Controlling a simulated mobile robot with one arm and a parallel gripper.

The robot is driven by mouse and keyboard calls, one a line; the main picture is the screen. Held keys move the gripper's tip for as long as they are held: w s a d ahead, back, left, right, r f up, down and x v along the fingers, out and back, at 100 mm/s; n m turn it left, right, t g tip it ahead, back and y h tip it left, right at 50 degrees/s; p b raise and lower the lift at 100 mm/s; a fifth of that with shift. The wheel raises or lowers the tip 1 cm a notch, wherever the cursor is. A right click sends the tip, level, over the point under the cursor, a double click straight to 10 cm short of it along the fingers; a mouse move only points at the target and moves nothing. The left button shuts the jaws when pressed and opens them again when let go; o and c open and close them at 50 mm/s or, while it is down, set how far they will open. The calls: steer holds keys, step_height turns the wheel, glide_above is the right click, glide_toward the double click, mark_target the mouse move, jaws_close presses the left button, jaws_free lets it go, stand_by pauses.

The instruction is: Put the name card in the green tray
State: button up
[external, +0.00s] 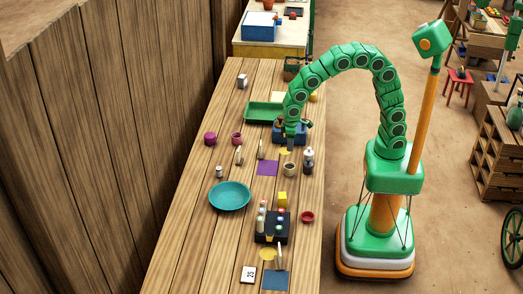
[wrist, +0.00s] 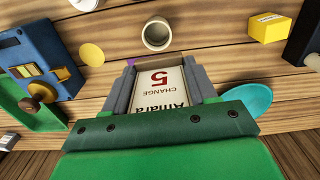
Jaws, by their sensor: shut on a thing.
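The name card (wrist: 165,92) is white, with "Amara" in dark print and "CHANGE 5" beside it. It shows in the wrist view between the grey fingers of my gripper (wrist: 158,85), which is shut on it. In the external view my gripper (external: 289,147) hangs over the table beside the blue box, and the card cannot be made out there. The green tray (external: 263,112) lies flat behind and left of my gripper. Part of the tray (wrist: 45,115) shows at the left of the wrist view, partly hidden by the blue box.
The blue box (external: 278,136) with a knob stands between my gripper and the tray. Small pots, a purple mat (external: 267,168), a teal plate (external: 230,196), a yellow block (external: 282,198) and a dark rack (external: 272,228) stand nearer the front. A wooden wall (external: 110,120) runs along the left.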

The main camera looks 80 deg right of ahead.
step_height(320, 180, up, 2)
steer(key=shift+w+r, duration=0.15)
steer(key=shift+r, duration=0.1)
steer(key=w+d+m, duration=0.3)
steer(key=d, duration=0.9)
steer(key=w+d+m, duration=0.2)
steer(key=w+d, duration=0.1)
steer(key=d, duration=0.8)
steer(key=s+d+m, duration=0.2)
steer(key=d, duration=0.8)
steer(key=s+d+m, duration=0.2)
steer(key=d, duration=0.8)
glide_above(268, 116)
steer(key=s, duration=0.1)
steer(key=f, duration=0.9)
steer(key=a+f, duration=0.1)
steer(key=f, duration=0.3)
steer(key=shift+s+f, duration=0.15)
steer(key=shift+f, duration=0.25)
steer(key=shift+w+d+f, duration=0.3)
steer(key=shift+w+f, duration=0.2)
steer(key=shift+f, duration=1.75)
